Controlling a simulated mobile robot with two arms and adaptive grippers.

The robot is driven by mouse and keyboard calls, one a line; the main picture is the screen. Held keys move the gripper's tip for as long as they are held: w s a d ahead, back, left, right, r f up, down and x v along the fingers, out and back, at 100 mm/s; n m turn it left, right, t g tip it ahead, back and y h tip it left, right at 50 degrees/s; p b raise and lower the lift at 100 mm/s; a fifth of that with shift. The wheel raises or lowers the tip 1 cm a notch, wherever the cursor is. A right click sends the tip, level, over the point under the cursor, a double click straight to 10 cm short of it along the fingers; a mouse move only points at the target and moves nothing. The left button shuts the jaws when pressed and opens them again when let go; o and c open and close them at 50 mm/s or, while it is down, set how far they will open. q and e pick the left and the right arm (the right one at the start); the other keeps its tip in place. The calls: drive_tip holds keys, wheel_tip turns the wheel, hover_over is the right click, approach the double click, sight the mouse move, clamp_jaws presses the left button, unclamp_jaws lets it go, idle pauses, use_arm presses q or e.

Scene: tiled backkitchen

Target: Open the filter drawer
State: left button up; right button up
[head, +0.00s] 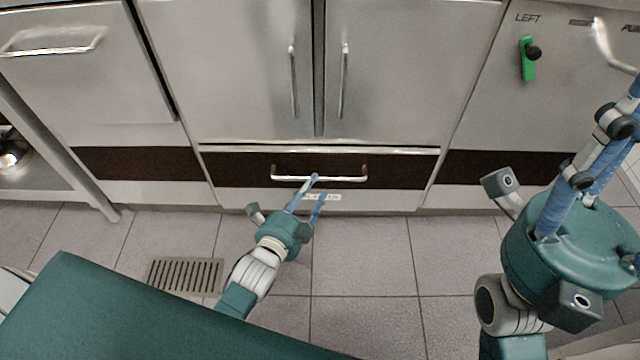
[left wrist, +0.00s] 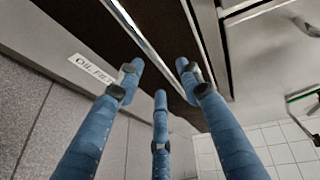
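The filter drawer (head: 230,170) is the low, wide drawer with a dark brown front below the two cabinet doors. It looks shut. Its chrome bar handle (head: 350,178) runs across the front, with a white label (head: 332,197) below it. In the left wrist view the label (left wrist: 90,68) begins with "OIL FILT". My left gripper (head: 318,186) has its blue fingers apart at the handle's middle. In the left wrist view the handle (left wrist: 140,40) runs between the spread fingers; contact cannot be told. My right gripper (head: 605,140) is raised at the right, away from the drawer, its fingertips partly out of frame.
Two steel doors with vertical handles (head: 293,80) stand above the drawer. A green lever (head: 528,60) is on the right panel. Another drawer (head: 70,70) is at the left. The tiled floor (head: 365,250) in front is clear, with a flat drain grate (head: 185,275).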

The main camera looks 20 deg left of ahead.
sight(319, 180)
use_arm(q)
drive_tip(key=b+x, duration=0.1)
drive_tip(key=x, duration=0.4)
drive_tip(key=shift+f+b, duration=0.1)
drive_tip(key=shift+b, duration=0.3)
clamp_jaws()
